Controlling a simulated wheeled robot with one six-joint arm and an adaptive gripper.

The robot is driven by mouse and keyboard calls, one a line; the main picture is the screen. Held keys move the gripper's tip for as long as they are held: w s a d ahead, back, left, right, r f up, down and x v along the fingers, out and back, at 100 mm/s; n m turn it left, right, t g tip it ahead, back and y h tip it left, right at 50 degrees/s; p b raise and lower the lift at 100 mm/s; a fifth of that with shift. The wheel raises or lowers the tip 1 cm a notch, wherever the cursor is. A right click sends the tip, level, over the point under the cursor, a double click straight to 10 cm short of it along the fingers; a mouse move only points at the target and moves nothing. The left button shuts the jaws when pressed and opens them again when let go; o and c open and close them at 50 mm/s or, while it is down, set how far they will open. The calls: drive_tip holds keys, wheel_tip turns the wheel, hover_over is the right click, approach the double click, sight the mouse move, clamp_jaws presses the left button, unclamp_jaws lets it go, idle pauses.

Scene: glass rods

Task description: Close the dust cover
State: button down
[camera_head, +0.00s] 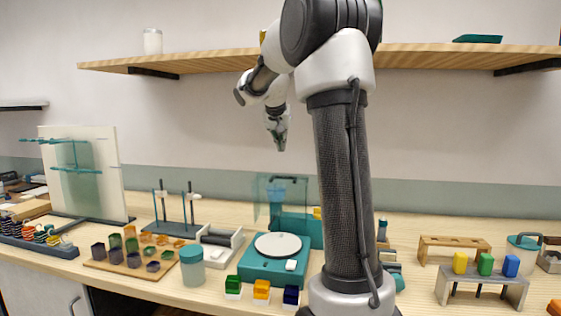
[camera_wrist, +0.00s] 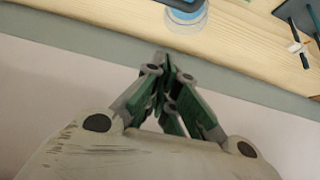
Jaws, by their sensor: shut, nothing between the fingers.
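The dust cover (camera_head: 266,203) is a see-through teal panel standing raised at the back of a teal device (camera_head: 262,268). The device has a round pale plate (camera_head: 278,245) on top, uncovered. My gripper (camera_head: 281,146) hangs in the air above the cover, apart from it, in front of the wall. In the wrist view my gripper (camera_wrist: 165,65) has its green-sided fingers together with nothing between them. I cannot make out the cover in the wrist view.
A teal-lidded jar (camera_head: 192,266) and several small coloured blocks (camera_head: 262,290) stand left and in front of the device. A wooden shelf (camera_head: 200,62) runs above. A rack with coloured blocks (camera_head: 483,284) stands at the right. The wrist view shows a round blue-edged item (camera_wrist: 187,14).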

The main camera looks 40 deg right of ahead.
drive_tip(key=x, duration=0.9)
drive_tip(key=shift+d+f, duration=0.15)
drive_tip(key=shift+f, duration=0.2)
drive_tip(key=s+a, duration=0.1)
drive_tip(key=s+a+f, duration=0.1)
drive_tip(key=shift+s+a+f, duration=0.1)
drive_tip(key=shift+s+a, duration=0.15)
drive_tip(key=shift+a, duration=0.15)
